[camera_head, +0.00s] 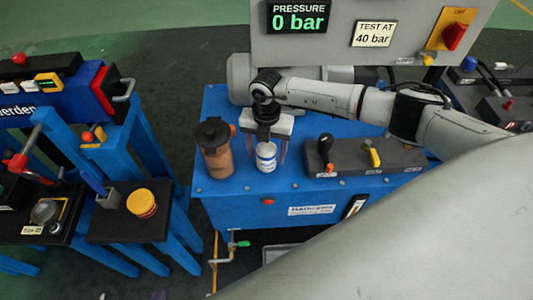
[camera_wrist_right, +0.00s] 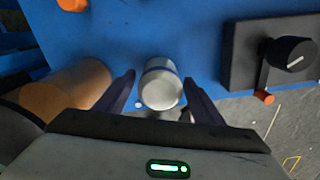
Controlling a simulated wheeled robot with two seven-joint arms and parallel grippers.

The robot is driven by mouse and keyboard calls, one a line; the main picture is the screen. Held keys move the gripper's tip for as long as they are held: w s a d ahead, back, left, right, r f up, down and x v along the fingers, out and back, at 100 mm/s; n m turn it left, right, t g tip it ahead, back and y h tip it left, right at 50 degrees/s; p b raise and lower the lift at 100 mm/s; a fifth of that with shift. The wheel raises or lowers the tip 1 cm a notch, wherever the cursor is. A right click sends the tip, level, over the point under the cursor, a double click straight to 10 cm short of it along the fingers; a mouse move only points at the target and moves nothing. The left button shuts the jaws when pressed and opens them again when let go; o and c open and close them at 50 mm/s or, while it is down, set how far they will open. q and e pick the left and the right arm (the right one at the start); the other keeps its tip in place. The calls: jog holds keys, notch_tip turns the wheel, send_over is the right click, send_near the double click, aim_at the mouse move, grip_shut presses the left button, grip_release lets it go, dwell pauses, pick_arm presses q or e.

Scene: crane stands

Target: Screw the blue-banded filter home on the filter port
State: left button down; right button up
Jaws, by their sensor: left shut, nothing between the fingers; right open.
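The filter (camera_head: 266,157) is a white cylinder with a blue band, upright near the front of the blue bench. It also shows in the right wrist view (camera_wrist_right: 161,88). My right gripper (camera_head: 269,143) comes down over it, open, with one finger on each side. In the right wrist view the two fingers (camera_wrist_right: 160,80) stand apart from the filter, with gaps on both sides. The filter port is not clearly seen, and I cannot tell whether the filter sits on it. My left gripper is not in view.
A brown container with a black top (camera_head: 217,160) stands close left of the filter. A dark valve block (camera_head: 350,158) with levers is to the right. A pressure panel (camera_head: 345,50) reading 0 bar is behind. Another blue stand (camera_head: 150,140) is at left, across a gap.

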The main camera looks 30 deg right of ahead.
jog(key=n+b, duration=0.1)
jog(key=n, duration=0.2)
jog(key=shift+f+n, duration=0.1)
jog(key=shift+n, duration=0.3)
jog(key=shift+n+b, duration=0.5)
jog(key=shift+n, duration=0.7)
jog(key=shift+n+b, duration=0.55)
jog(key=shift+n, duration=0.55)
jog(key=n, duration=0.2)
jog(key=shift+n+b, duration=0.9)
jog(key=shift+n, duration=0.3)
jog(key=n+b, duration=0.1)
jog(key=n, duration=0.2)
jog(key=shift+n, duration=0.4)
jog(key=shift+n+b, duration=0.75)
jog(key=shift+n, duration=0.25)
jog(key=shift+n+b, duration=0.4)
jog(key=shift+n, duration=1)
